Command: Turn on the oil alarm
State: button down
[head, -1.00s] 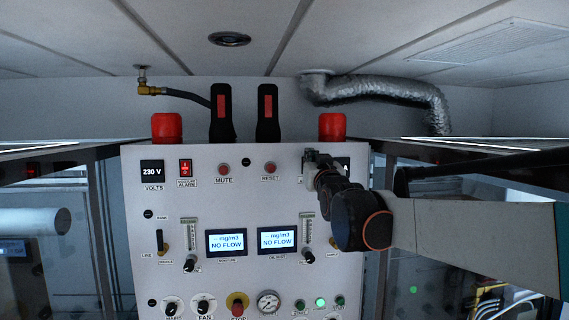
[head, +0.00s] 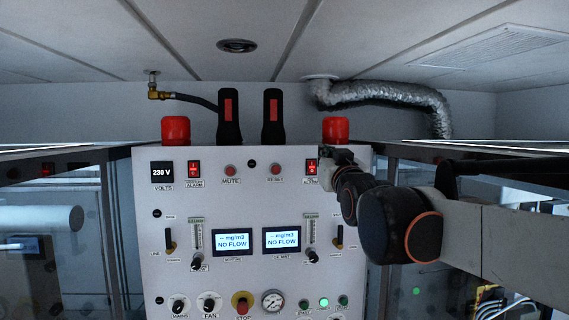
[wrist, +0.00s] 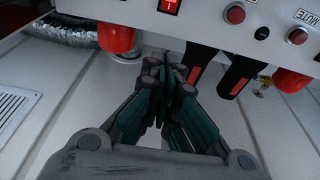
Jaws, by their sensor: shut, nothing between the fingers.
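The light grey panel (head: 212,210) faces me. A red rocker switch (head: 312,166) with a label ending in "ALARM" sits at its upper right, above the oil mist display (head: 281,240). Both its red face and white mark show; I cannot tell its position for certain. The switch also shows at the top edge of the wrist view (wrist: 170,5), partly cut off. A similar red alarm switch (head: 194,168) is at the upper left. My gripper (head: 335,157) is shut and empty, just right of the right switch in the head view. The wrist view shows its fingers (wrist: 167,65) together.
Red mute (head: 230,170) and reset (head: 275,169) buttons lie between the switches. Red lamps (head: 175,130) and (head: 336,130) and two black upright handles (head: 229,118) stand above the panel. Glass-sided cabinets flank it. A silver duct (head: 385,92) runs behind.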

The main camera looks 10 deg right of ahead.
jog(key=s+f+g+b, duration=0.4)
jog(key=s+f+b, duration=0.7)
jog(key=f, duration=1.3)
jog(key=s+f+g+b, duration=0.5)
jog(key=s+f+b, duration=0.5)
jog(key=f, duration=1.5)
jog(key=s+f+g+b, duration=0.4)
jog(key=s+f+b, duration=0.7)
jog(key=f, duration=1.4)
jog(key=shift+s+f+b, duration=0.2)
jog(key=shift+s+b, duration=0.15)
jog(key=shift+b, duration=0.9)
jog(key=shift+d, duration=0.1)
